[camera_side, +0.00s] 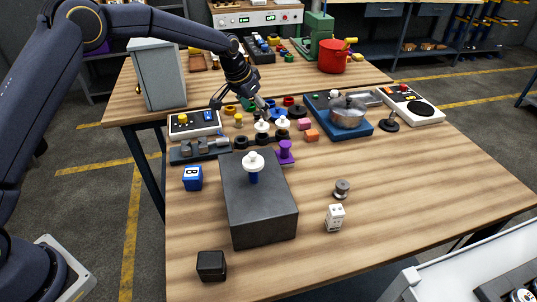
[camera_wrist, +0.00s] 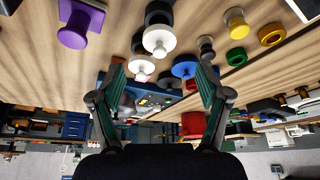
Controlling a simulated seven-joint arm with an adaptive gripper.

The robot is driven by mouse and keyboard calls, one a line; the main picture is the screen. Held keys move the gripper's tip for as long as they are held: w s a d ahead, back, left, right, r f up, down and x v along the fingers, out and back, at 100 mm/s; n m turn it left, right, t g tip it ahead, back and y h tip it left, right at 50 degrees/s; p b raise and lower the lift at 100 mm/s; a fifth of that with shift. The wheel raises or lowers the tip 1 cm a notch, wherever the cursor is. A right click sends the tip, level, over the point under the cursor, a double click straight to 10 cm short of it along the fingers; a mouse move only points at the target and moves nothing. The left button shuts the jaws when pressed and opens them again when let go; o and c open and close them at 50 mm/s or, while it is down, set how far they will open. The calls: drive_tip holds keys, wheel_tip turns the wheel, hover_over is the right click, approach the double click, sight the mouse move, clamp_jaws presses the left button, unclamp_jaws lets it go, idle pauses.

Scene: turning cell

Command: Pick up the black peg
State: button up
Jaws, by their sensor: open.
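My gripper (camera_side: 241,106) is open, above the cluster of small parts at the back of the wooden table. In the wrist view its two fingers (camera_wrist: 160,84) are spread wide with nothing held between them. A black peg-like piece with a round flat base and upright stem (camera_side: 389,122) stands right of the blue tray, apart from my gripper. Other dark round pieces (camera_wrist: 158,12) show close to white-topped pegs (camera_wrist: 160,40) in the wrist view; I cannot tell which is the task's black peg.
A grey cabinet (camera_side: 158,75) is at the left. The table's front right is mostly clear.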

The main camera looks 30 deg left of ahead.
sight(262, 120)
drive_tip(key=x, duration=0.6)
drive_tip(key=shift+w+r, duration=0.1)
drive_tip(key=shift+w, duration=0.05)
drive_tip(key=c, duration=1.4)
